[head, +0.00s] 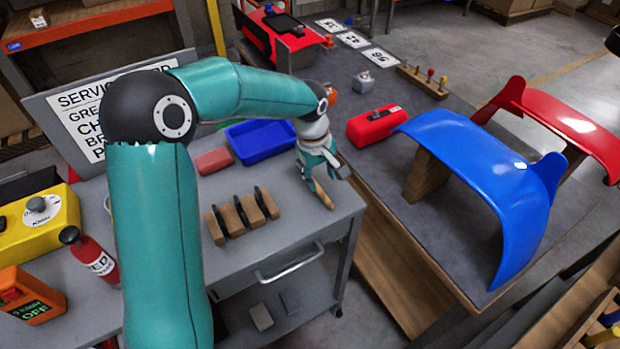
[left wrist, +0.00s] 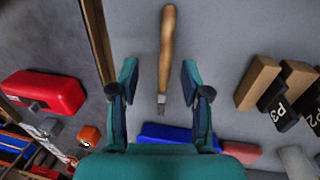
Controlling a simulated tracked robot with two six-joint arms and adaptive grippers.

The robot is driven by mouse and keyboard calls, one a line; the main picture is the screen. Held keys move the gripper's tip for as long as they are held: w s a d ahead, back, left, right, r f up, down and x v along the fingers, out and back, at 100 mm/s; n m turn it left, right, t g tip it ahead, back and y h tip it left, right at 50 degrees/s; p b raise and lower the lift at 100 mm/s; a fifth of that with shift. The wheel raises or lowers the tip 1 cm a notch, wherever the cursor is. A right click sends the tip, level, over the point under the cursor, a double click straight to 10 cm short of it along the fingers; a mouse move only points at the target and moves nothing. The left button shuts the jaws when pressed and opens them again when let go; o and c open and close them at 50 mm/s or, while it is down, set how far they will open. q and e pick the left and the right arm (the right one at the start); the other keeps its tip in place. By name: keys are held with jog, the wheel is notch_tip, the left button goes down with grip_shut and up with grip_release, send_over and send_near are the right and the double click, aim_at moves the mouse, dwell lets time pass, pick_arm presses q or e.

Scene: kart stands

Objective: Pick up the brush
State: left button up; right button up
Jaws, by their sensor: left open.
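The brush has a wooden handle (left wrist: 168,45) and a grey metal part at its lower end. It lies on the grey cart top in the left wrist view. In the head view its handle (head: 324,197) shows near the cart's right edge, partly hidden by my gripper. My left gripper (head: 322,172) is open above it. In the left wrist view the fingers of my left gripper (left wrist: 160,75) stand on either side of the brush's metal end, apart from it. The handle points away from the palm. My right gripper is not in view.
A blue tray (head: 247,147), a red block (head: 213,161) and wooden blocks with dark pieces (head: 231,220) share the cart top. A red case (head: 377,126) and a blue curved panel (head: 480,160) stand on the bench to the right. The cart's front is clear.

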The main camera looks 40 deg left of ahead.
aim_at(322, 191)
pick_arm(q)
notch_tip(322, 191, down, 4)
jog(key=shift+d+r+p, duration=0.1)
jog(key=shift+r+p, duration=0.1)
jog(key=shift+p, duration=0.25)
jog(key=shift+w+f, duration=0.1)
jog(key=shift+f, duration=0.4)
grip_shut()
